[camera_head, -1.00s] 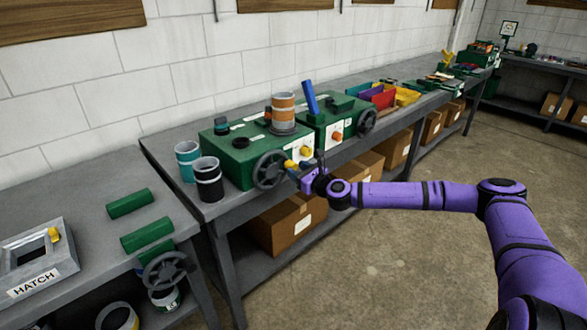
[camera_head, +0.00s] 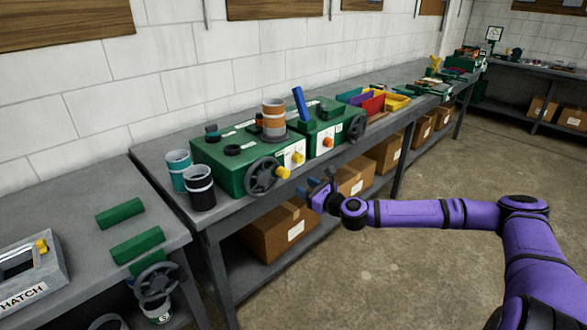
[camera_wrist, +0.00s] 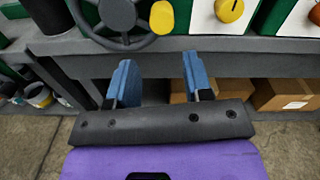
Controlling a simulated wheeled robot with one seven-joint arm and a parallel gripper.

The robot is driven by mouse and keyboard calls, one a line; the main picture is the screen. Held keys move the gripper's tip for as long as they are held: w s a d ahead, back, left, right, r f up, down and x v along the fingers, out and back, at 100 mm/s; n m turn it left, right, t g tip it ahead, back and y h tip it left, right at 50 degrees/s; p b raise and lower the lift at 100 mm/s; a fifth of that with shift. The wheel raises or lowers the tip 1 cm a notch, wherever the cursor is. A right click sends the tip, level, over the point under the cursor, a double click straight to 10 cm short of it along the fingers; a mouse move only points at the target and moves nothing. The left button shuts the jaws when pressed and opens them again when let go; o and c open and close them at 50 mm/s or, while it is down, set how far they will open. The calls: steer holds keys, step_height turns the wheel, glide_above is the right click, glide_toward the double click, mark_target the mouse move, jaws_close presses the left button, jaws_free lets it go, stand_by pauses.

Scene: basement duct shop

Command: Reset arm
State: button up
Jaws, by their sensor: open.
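My purple arm reaches in from the right in the head view, with its elbow bent. My gripper (camera_head: 322,186) hangs in front of the bench's front edge, near the green machine box, and touches nothing that I can see. In the wrist view my gripper (camera_wrist: 158,80) shows two blue fingers apart with nothing between them. The black handwheel (camera_head: 264,178) with a yellow knob is on the front of the green box (camera_head: 225,172), to the left of my gripper. The wheel also shows in the wrist view (camera_wrist: 118,14), beyond the left finger.
The grey workbench (camera_head: 165,150) runs along the wall, with black and teal cans, a second green box (camera_head: 325,138) and colored bins (camera_head: 373,103) on it. Cardboard boxes (camera_head: 278,230) sit on its lower shelf. The concrete floor (camera_head: 400,270) is clear.

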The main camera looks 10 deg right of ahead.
steer(key=s+a+n+g+h, duration=0.2)
steer(key=s+n+g+h, duration=0.1)
steer(key=s+n+g, duration=1.15)
steer(key=s+d+r+n+t+h, duration=0.1)
steer(key=s+d+r+n+h, duration=0.25)
steer(key=r, duration=0.35)
steer(key=s+d+r+n+t+h, duration=0.1)
steer(key=s+d+r+n+h, duration=0.2)
steer(key=r, duration=0.5)
steer(key=s+d+r+n+t+h, duration=0.1)
steer(key=s+d+r+n+h, duration=0.15)
steer(key=d+r, duration=0.35)
steer(key=s+r+n+t, duration=0.1)
steer(key=s+r+n, duration=0.1)
steer(key=s+r, duration=0.5)
steer(key=s+d+r+n+t+y, duration=0.1)
steer(key=s+r, duration=0.7)
steer(key=s, duration=0.4)
steer(key=shift+d+n+y, duration=0.25)
steer(key=shift+n+y, duration=0.05)
steer(key=shift+n, duration=0.05)
